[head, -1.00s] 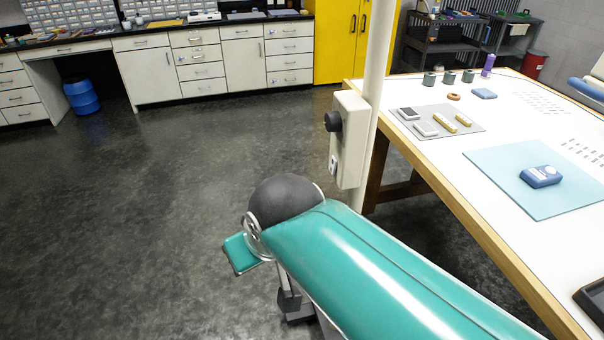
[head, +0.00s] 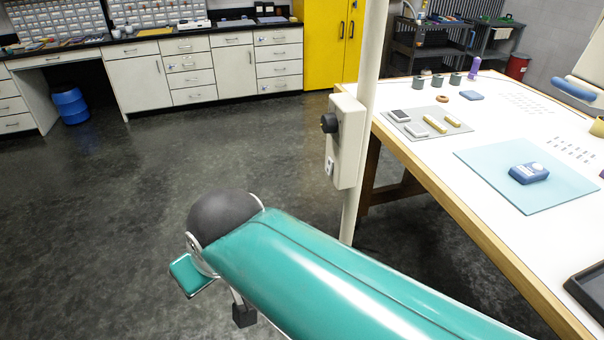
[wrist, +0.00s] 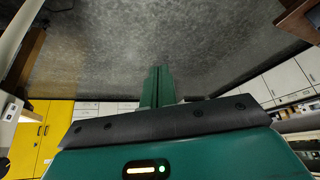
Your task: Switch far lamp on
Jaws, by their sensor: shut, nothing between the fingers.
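A pale control box (head: 347,142) is fixed to an upright pole (head: 370,60) at the table's left edge. It has a black round knob (head: 329,123) on its left side and a small light switch plate (head: 330,165) below that. I cannot tell which lamp it belongs to, or whether any lamp is lit. In the wrist view my gripper (wrist: 158,72) shows as green fingers, shut and empty, pointing over bare floor. A pale box (wrist: 12,108) at the left edge there looks like the same control box. I cannot make out my fingertips in the head view.
The white table (head: 505,125) with a wooden edge fills the right. It holds a grey mat (head: 432,132), a blue mat (head: 490,165) with a blue device (head: 528,173), and a dark tray (head: 590,290). A yellow cabinet (head: 325,45) stands behind.

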